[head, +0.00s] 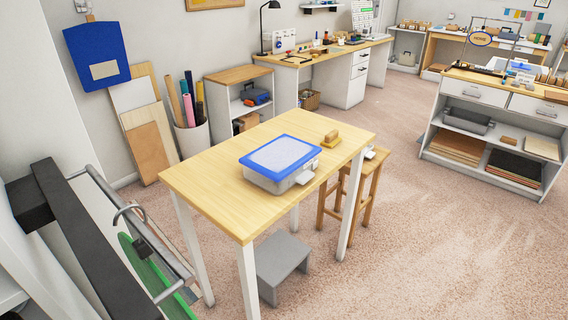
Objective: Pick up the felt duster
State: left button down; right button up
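A small tan block with a raised wooden grip, which looks like the felt duster (330,138), lies on the light wooden table (215,188) in the head view. It sits near the table's right far edge, just behind and right of a clear box with a blue-rimmed lid (281,157), with a small gap between them. Its underside is hidden. Neither of my grippers is in view.
A wooden stool (371,170) stands close to the table's right side, and a grey step (282,262) is beneath the table. A metal rail with a hook (130,208) fills the left foreground. The carpet (430,250) to the right is clear.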

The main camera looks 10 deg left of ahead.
aim_at(332, 138)
jog(key=i+l, duration=0.15)
jog(key=l, duration=0.2)
jog(key=i+l, duration=0.15)
jog(key=l, duration=0.25)
jog(key=i+l+u, duration=0.1)
jog(key=l, duration=0.25)
jog(key=i+l, duration=0.2)
jog(key=l, duration=0.2)
